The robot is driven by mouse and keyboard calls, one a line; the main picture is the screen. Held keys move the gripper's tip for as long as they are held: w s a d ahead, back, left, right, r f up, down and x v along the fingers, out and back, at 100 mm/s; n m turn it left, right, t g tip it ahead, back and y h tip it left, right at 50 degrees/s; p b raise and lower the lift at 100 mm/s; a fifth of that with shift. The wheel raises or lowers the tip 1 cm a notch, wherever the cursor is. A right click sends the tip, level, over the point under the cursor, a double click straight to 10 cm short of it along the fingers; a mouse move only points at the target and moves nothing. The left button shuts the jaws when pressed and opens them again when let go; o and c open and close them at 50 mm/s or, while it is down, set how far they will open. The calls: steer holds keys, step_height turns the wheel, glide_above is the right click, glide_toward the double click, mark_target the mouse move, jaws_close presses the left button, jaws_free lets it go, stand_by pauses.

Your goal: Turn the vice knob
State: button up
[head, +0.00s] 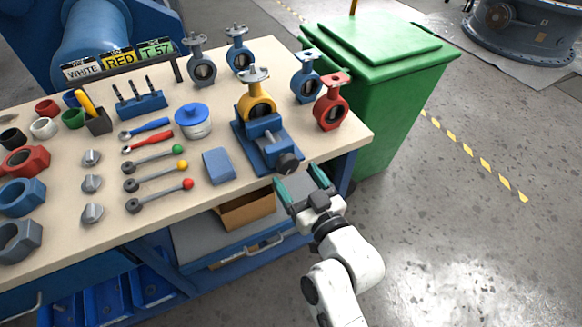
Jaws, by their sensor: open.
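The blue vice (262,143) stands near the right front edge of the workbench. Its dark round vice knob (287,162) sticks out at the front edge. A yellow butterfly valve (257,97) sits upright in the vice. My gripper (299,177) is just in front of and below the knob, past the bench edge. Its two teal-edged fingers are spread apart with nothing between them. From this view I cannot tell how far the fingertips are from the knob; they look close.
A blue block (218,165) lies left of the vice. Red (331,106) and blue (306,82) valves stand behind it on the right. Lever handles (158,178) and a lidded pot (194,121) lie further left. A green bin (385,90) stands beyond the bench's right end. An open drawer (235,225) is below.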

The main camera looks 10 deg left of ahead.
steer(key=v, duration=0.6)
steer(key=shift+s+d, duration=0.1)
stand_by(0.4)
steer(key=s+d+f+m+g+h+p, duration=0.1)
steer(key=s+d+f+g+h+p, duration=0.2)
steer(key=d, duration=0.5)
steer(key=s+d+f+m+g+h+p, duration=0.1)
steer(key=s+d+f+m+g+h, duration=0.1)
steer(key=s+d+f+g+h, duration=0.35)
steer(key=s+d+m+g+h+p, duration=0.1)
steer(key=s+d+m+g+p, duration=0.2)
steer(key=s+d, duration=1)
steer(key=s+m+g, duration=0.1)
steer(key=s+g, duration=0.1)
steer(key=s, duration=0.2)
steer(key=shift+s+d+r+h, duration=0.25)
steer(key=shift+s+r+h, duration=0.05)
steer(key=shift+r+h, duration=0.1)
